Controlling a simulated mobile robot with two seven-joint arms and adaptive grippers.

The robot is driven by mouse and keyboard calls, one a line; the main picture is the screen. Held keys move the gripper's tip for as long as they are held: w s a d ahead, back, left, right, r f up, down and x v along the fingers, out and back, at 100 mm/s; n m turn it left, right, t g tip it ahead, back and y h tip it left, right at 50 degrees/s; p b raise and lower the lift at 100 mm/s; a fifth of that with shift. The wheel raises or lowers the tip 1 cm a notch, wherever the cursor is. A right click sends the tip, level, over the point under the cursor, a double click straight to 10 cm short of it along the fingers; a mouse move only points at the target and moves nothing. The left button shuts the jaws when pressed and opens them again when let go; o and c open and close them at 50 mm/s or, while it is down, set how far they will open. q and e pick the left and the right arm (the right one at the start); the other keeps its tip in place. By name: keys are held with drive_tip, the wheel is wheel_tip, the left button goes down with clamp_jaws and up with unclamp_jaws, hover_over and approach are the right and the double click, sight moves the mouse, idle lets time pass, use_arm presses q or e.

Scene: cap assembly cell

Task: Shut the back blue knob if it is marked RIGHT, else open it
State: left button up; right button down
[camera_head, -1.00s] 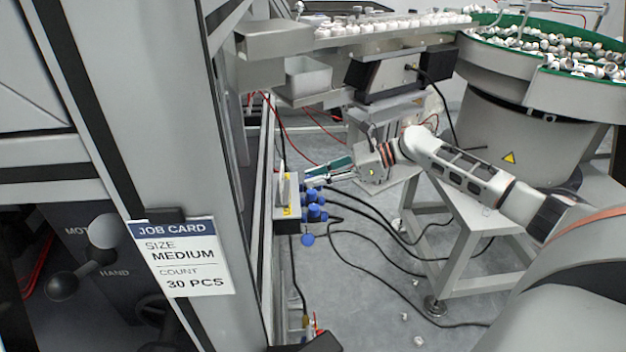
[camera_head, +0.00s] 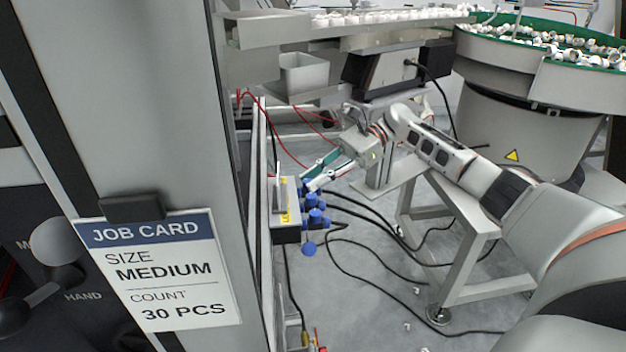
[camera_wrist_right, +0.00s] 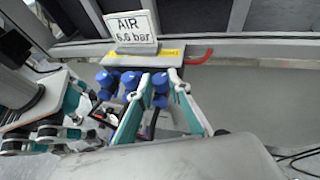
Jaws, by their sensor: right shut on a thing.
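Several blue knobs stick out of a small grey valve box (camera_head: 286,236) on the machine's side. The back blue knob (camera_head: 307,187) is at the far end of the row; in the right wrist view it is the rightmost knob (camera_wrist_right: 160,84). My right gripper (camera_head: 311,183) is shut on it, with one finger on each side (camera_wrist_right: 157,98). A yellow label strip (camera_wrist_right: 147,54) runs above the knobs; its writing is too small to read. What looks like my left gripper (camera_wrist_right: 72,118) shows at the left of the wrist view, apart from the knobs; its jaw state is unclear.
A job card (camera_head: 160,268) reads SIZE MEDIUM, COUNT 30 PCS. Black hoses (camera_head: 362,207) run from the box across the floor.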

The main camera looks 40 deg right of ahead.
idle(0.4)
drive_tip(key=c, duration=2.2)
unclamp_jaws()
drive_tip(key=shift+o, duration=0.2)
drive_tip(key=v, duration=0.8)
drive_tip(key=shift+r, duration=0.1)
